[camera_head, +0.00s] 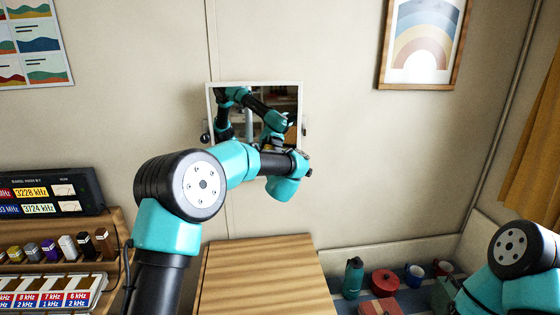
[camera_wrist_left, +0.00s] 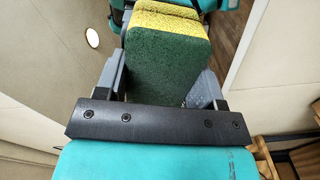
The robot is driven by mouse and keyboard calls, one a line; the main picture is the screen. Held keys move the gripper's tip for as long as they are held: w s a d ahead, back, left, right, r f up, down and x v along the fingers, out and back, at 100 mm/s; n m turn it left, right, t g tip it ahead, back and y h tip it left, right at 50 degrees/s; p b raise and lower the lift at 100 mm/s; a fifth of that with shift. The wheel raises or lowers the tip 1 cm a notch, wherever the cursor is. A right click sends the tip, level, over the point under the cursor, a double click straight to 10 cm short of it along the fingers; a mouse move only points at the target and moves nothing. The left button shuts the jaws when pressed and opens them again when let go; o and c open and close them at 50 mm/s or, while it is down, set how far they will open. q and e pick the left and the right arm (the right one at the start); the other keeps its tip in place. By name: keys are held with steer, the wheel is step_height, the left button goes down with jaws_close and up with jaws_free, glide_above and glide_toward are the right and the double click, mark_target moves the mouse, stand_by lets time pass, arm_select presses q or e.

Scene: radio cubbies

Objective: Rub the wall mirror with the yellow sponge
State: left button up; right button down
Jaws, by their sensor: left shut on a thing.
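The wall mirror (camera_head: 288,92) hangs on the back wall in a pale frame, with my arm reflected in it. My left arm reaches across its lower part, and my left gripper (camera_head: 302,165) is at its lower right, mostly hidden by the wrist in the head view. In the left wrist view, my left gripper (camera_wrist_left: 162,82) is shut on the yellow sponge (camera_wrist_left: 168,22), whose dark green side faces the camera. I cannot tell whether the sponge touches the glass. My right arm shows at the lower right of the head view, but its gripper is out of frame.
A wooden surface (camera_head: 262,275) lies below the mirror. A green flask (camera_head: 353,278), red pot (camera_head: 385,282) and mugs stand at lower right. A rainbow picture (camera_head: 422,45) hangs at upper right.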

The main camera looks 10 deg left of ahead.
stand_by(0.3)
arm_select(q)
steer(key=shift+s+a, duration=0.25)
steer(key=shift+a, duration=0.65)
steer(key=shift+s+a, duration=0.2)
steer(key=shift+a, duration=0.7)
steer(key=shift+a, duration=0.1)
steer(key=a, duration=0.1)
steer(key=s+a, duration=0.1)
steer(key=a, duration=0.1)
steer(key=shift+s+a, duration=0.15)
steer(key=shift+s, duration=0.05)
steer(key=shift+s, duration=0.1)
steer(key=shift+v, duration=2.95)
